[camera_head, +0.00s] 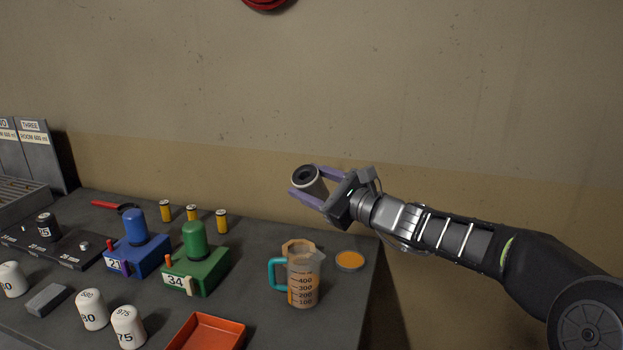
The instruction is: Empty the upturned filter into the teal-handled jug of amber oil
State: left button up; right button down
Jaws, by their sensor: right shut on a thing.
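A small cylindrical filter (309,182) is held in my right gripper (304,180), which is shut on it. What is inside the filter cannot be seen. My left gripper is not in view.
An amber-topped round dish or lid (350,260) lies right of the jug near the table's right edge. A green block unit (197,270) and a blue one (137,252) stand left. An orange tray (208,333) is in front. White canisters (92,310) stand front left.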

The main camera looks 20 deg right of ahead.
aim_at(306, 169)
jog(key=shift+f, duration=0.1)
jog(key=r+m+p, duration=0.2)
jog(key=m+p, duration=0.1)
jog(key=shift+s+a, duration=0.15)
jog(key=shift+a, duration=0.15)
jog(key=shift+m+p, duration=0.3)
jog(key=shift+p, duration=0.15)
jog(key=shift+f, duration=0.15)
jog(key=shift+s+a+r+m+p, duration=0.1)
jog(key=shift+a+r+m+p, duration=0.05)
jog(key=shift+r+m+p, duration=0.65)
jog(key=shift+s+a+r+m+p, duration=0.1)
jog(key=shift+r+m+p, duration=0.25)
jog(key=shift+p, duration=0.25)
jog(key=shift+f, duration=0.15)
